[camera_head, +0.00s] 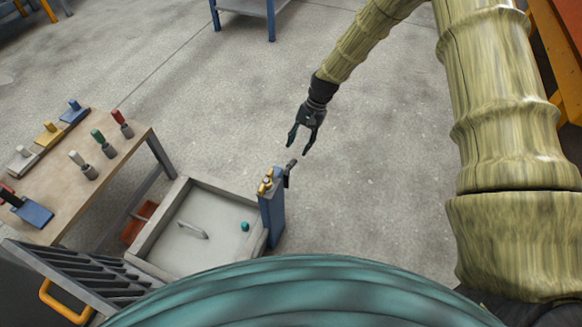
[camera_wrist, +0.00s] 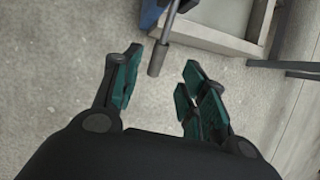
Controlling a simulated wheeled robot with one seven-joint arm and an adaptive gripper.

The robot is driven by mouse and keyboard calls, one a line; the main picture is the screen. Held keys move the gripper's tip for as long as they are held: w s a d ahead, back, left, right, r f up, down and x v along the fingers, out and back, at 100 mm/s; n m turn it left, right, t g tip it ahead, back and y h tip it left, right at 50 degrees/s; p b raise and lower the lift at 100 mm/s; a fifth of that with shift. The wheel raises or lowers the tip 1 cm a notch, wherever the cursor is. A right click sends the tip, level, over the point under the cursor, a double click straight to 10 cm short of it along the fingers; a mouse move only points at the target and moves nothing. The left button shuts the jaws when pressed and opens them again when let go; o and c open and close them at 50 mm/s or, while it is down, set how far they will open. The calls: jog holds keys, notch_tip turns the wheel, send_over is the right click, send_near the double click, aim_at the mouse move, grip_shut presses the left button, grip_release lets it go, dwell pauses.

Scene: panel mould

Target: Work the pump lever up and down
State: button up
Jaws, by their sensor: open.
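The pump is a blue upright post (camera_head: 273,217) at the right edge of the mould tray, with yellow fittings (camera_head: 265,182) on top. Its dark lever (camera_head: 291,166) sticks out from the top toward my gripper. My gripper (camera_head: 300,146) is open and empty, with its fingers pointing at the lever's end. In the wrist view the lever's dark grip (camera_wrist: 157,58) lies just beyond and between the open fingertips (camera_wrist: 163,72). I cannot tell how large the gap in depth is. The pump body is mostly cut off at the top of the wrist view.
The pale mould tray (camera_head: 160,219) holds a grey handle (camera_head: 192,230) and a small teal ball (camera_head: 245,226). A slatted grey rack (camera_head: 85,272) is at lower left. The floor right of the pump is clear.

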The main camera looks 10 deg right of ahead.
aim_at(292, 163)
jog(key=b+x, duration=0.2)
jog(key=x, duration=0.8)
jog(key=shift+s+f+b, duration=0.1)
jog(key=shift+f+b, duration=0.05)
jog(key=shift+b, duration=0.25)
